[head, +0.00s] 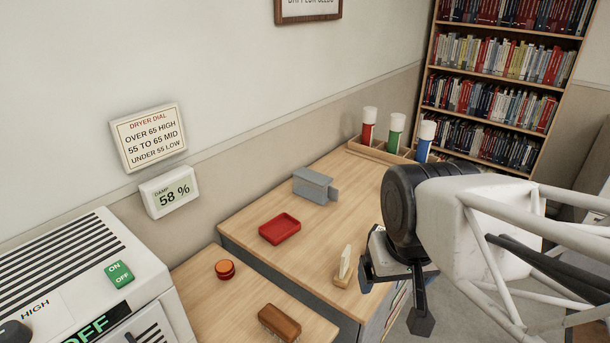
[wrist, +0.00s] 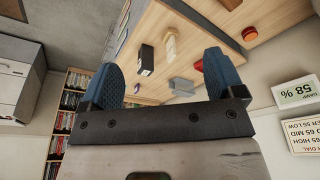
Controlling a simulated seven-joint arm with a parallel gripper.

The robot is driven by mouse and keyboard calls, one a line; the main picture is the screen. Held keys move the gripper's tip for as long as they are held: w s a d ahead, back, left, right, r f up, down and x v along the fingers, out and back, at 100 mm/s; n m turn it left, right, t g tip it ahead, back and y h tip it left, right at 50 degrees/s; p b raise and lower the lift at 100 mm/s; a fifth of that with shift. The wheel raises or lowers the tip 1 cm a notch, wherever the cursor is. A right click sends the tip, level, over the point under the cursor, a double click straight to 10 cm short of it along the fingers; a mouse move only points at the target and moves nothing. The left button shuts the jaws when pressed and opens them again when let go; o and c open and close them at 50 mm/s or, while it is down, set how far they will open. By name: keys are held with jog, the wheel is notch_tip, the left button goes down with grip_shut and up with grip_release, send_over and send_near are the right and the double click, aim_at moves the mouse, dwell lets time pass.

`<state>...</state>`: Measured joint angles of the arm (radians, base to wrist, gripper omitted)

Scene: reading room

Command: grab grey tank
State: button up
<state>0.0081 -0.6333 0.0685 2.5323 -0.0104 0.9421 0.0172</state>
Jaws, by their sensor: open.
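The grey tank (head: 313,185) is a small box-like thing with a plate sticking out at its right end. It stands on the wooden table, towards the wall behind the red tray. It also shows in the wrist view (wrist: 181,86), beyond and between my fingers. My gripper (head: 394,298) is open and empty, to the right of and nearer than the tank, well apart from it. In the wrist view its two blue-padded fingers (wrist: 162,65) are spread wide.
A red tray (head: 280,228), cream-and-wood brush (head: 343,266), brown brush (head: 279,322) and orange-red round thing (head: 225,269) lie about. A rack (head: 370,149) holds capped red, green and blue tubes. A dark block (wrist: 146,60) stands near the cream brush. The sign reads 58 %.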

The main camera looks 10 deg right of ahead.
dwell(0.4)
jog(key=shift+o, duration=1.1)
